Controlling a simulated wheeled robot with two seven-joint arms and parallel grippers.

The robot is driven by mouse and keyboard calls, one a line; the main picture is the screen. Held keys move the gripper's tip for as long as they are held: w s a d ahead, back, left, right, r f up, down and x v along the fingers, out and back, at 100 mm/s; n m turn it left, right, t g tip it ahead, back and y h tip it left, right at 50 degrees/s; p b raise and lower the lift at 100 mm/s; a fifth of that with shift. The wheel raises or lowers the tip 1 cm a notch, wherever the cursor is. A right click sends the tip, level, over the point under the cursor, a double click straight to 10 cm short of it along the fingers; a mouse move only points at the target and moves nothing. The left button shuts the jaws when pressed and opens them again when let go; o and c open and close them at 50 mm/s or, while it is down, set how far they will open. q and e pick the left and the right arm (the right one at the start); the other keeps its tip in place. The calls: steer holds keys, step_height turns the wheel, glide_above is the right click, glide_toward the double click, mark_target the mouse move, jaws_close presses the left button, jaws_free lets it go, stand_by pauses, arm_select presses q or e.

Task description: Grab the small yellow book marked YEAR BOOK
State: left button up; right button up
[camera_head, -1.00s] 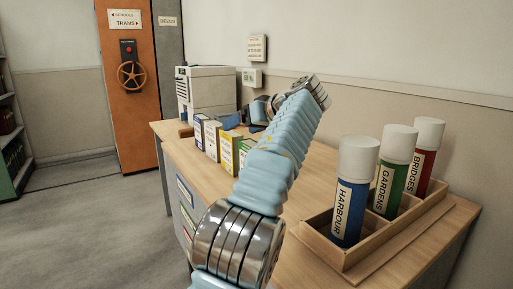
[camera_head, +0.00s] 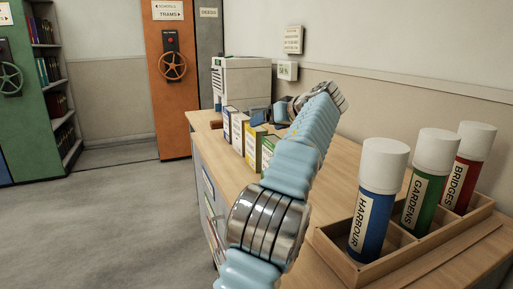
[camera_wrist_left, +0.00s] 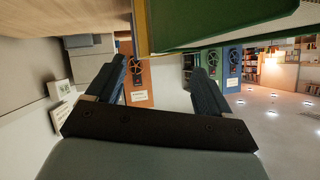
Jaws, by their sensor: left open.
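A short row of small books stands upright on the wooden desk. One has a yellow cover (camera_head: 253,147) with a white label; the lettering is too small to read. In the left wrist view a yellow edge (camera_wrist_left: 141,28) shows at the top, beside a large green cover (camera_wrist_left: 205,24). My left arm reaches over the desk, and my left gripper (camera_head: 259,117) is close behind the row. In the left wrist view the left gripper (camera_wrist_left: 157,82) is open, its two fingers apart with nothing between them. My right gripper is not in view.
A tray (camera_head: 345,262) at the desk's near right holds three capped tubes, the HARBOUR tube (camera_head: 376,210) closest to my arm. A pale machine (camera_head: 242,85) stands at the desk's far end. Bare desktop lies between arm and tray. Open floor lies left.

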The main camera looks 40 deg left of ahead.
mark_target(260, 128)
arm_select(q)
steer(key=x, duration=0.3)
steer(key=p+x, duration=0.1)
steer(key=x, duration=0.1)
steer(key=shift+w, duration=0.3)
jaws_close()
